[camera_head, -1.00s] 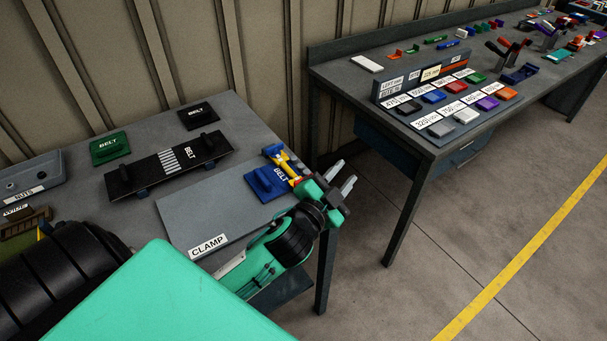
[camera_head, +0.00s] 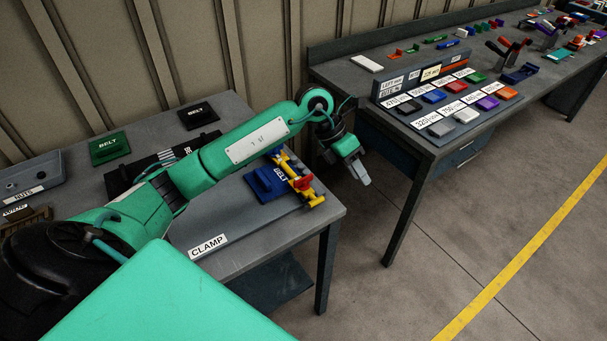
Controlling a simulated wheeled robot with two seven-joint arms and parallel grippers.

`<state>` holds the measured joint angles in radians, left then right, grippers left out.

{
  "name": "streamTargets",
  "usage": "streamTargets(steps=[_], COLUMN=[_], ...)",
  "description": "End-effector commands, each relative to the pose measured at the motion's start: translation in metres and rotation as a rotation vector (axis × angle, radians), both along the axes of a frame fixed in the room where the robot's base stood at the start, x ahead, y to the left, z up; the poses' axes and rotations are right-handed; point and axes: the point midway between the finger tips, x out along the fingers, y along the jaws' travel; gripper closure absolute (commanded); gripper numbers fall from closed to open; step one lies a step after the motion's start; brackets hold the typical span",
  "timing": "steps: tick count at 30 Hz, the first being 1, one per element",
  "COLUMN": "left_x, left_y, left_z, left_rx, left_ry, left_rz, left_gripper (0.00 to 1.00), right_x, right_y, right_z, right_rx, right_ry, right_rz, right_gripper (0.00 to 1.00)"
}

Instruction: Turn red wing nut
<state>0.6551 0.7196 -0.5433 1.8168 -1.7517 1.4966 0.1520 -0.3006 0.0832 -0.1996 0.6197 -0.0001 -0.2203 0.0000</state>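The red wing nut (camera_head: 303,184) sits on a yellow clamp (camera_head: 313,200) at the right edge of the near table. The clamp stands beside a blue block marked BELT (camera_head: 267,185) on the grey CLAMP plate. My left arm reaches across the table, over part of the black belt plate. My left gripper (camera_head: 361,174) hangs past the table's right edge, to the right of the wing nut and apart from it. Its fingers point down and overlap in this view, so their opening is unclear. My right gripper is not in view.
Green (camera_head: 109,148) and black (camera_head: 198,117) BELT blocks lie at the back of the near table. A second table (camera_head: 420,138) with a labelled rack of coloured blocks stands to the right. A floor gap lies between the tables.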

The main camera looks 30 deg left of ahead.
Motion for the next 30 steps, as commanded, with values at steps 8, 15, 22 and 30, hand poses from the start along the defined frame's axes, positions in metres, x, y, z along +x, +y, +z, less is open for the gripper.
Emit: streamTargets(steps=[8,15,22,30], left_x=[0.012,0.010,0.009,0.008], left_y=[0.127,0.156,0.154,0.154], left_z=[0.019,0.024,-0.010,-0.067], left_rx=[0.502,0.607,0.603,0.603], left_ry=[0.120,0.165,0.168,0.168], left_rz=[0.108,0.146,0.143,0.143], left_gripper=[0.70,0.70,0.70,0.70], right_x=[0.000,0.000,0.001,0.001], right_y=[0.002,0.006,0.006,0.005], right_z=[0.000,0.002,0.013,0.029], right_rx=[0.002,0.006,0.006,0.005], right_ry=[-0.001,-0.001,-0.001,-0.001], right_rz=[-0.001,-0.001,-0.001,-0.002], right_gripper=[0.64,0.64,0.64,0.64])
